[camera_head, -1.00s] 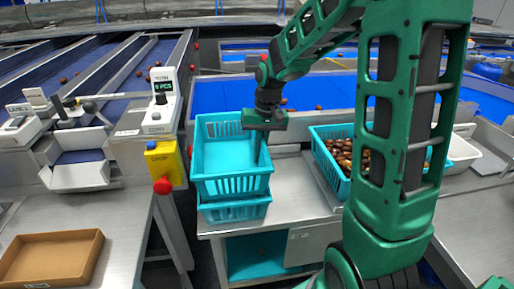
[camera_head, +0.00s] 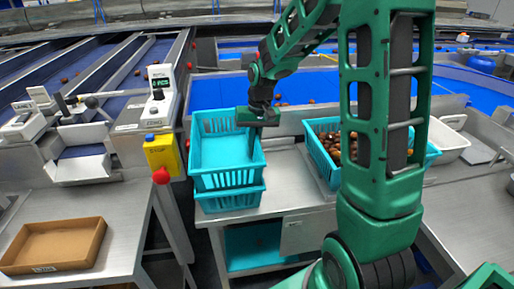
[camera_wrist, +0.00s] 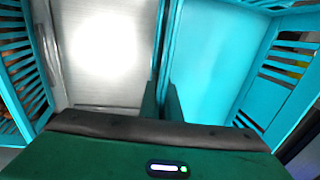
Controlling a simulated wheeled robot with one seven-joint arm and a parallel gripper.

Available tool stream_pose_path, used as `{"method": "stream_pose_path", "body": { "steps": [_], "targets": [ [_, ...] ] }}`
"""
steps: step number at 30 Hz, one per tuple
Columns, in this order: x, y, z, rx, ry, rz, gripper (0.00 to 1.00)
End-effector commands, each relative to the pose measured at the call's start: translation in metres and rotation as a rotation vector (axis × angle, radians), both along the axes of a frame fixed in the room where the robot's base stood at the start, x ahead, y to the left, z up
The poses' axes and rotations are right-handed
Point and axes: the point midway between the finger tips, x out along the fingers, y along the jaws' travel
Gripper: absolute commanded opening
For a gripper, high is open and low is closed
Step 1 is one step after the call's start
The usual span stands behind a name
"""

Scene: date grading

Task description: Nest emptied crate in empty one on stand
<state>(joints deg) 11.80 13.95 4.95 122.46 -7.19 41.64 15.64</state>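The upper turquoise crate (camera_head: 222,180) is empty and sits on top of, or partly inside, a lower turquoise crate (camera_head: 231,203) at the left end of the metal stand (camera_head: 285,195). I cannot tell how deep it sits. My gripper (camera_head: 252,140) is at the upper crate's right wall, pointing down. In the wrist view, my gripper (camera_wrist: 162,100) has one finger on each side of that thin wall and looks closed on it. The upper crate's bare inside (camera_wrist: 212,60) shows to the right of the fingers. The lower crate's inside is hidden.
A turquoise crate (camera_head: 318,160) holding dates stands to the right on the stand, partly behind my arm. A white tub (camera_head: 450,140) is farther right. A yellow box with a red knob (camera_head: 162,154) and a scale (camera_head: 160,95) stand close left. A brown tray (camera_head: 88,245) lies front left.

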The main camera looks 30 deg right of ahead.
Motion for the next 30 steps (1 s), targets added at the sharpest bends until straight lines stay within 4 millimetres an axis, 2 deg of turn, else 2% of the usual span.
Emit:
{"method": "stream_pose_path", "body": {
  "steps": [1, 15, 17, 18, 19, 30],
  "targets": [
    [-0.0099, 0.0032, -0.0159, 0.007, 0.034, 0.003, 0.00],
    [-0.0104, 0.0028, -0.0169, 0.006, 0.032, 0.002, 0.00],
    [-0.0104, 0.0028, -0.0170, 0.006, 0.032, 0.002, 0.13],
    [-0.0104, 0.0028, -0.0170, 0.006, 0.032, 0.002, 0.22],
    [-0.0103, 0.0027, -0.0170, 0.006, 0.031, 0.002, 0.25],
    [-0.0106, 0.0011, -0.0175, 0.004, 0.032, -0.002, 0.25]
  ]
}}
